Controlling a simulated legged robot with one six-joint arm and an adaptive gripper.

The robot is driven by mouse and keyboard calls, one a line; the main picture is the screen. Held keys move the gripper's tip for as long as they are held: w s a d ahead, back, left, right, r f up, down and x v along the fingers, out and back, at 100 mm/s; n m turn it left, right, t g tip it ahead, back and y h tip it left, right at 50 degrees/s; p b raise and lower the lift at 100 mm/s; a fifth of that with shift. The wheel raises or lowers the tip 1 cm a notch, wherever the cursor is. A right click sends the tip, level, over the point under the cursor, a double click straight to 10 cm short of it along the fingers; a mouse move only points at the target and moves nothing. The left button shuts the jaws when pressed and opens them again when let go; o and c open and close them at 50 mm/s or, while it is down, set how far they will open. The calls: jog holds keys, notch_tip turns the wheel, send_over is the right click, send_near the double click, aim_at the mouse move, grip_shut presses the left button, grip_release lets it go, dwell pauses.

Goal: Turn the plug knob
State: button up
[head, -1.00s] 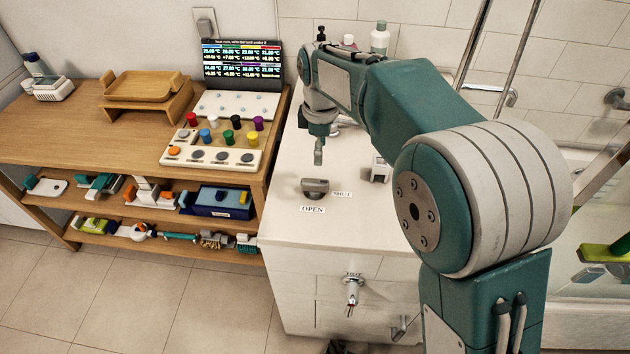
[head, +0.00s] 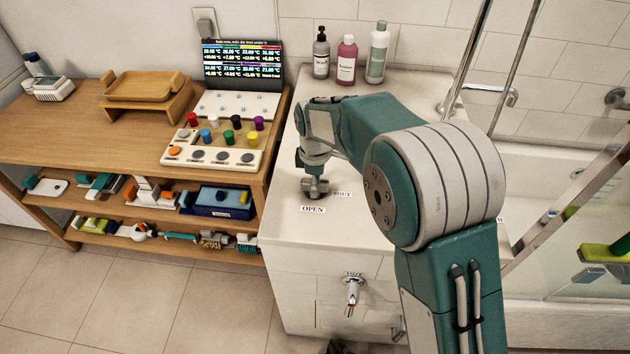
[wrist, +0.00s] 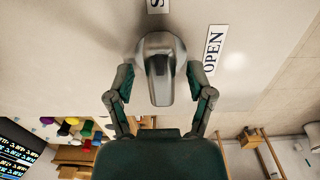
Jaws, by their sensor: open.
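The plug knob (wrist: 160,68) is a grey metal knob with a raised grip bar, set on the white vanity top (head: 282,222). It also shows in the head view (head: 314,194), partly covered by my gripper. My gripper (wrist: 160,88) is open, with one finger on each side of the knob. In the wrist view small gaps seem to show between the fingers and the knob; I cannot tell if either touches. The OPEN label (head: 313,209) lies in front of the knob, and the SHUT label (head: 342,195) lies to its right, partly hidden.
A wooden bench (head: 70,108) with a button panel (head: 212,156), coloured knobs and a screen (head: 243,62) stands at left. Several bottles, including a pink one (head: 346,62), stand at the back of the vanity. A tap (head: 353,290) sticks out of the vanity front.

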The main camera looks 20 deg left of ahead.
grip_shut()
jog(key=shift+m, duration=0.3)
jog(key=m, duration=0.4)
jog(key=shift+w, duration=0.1)
jog(key=m, duration=0.4)
jog(key=shift+m, duration=0.4)
jog(key=m, duration=0.4)
jog(key=shift+m, duration=2.2)
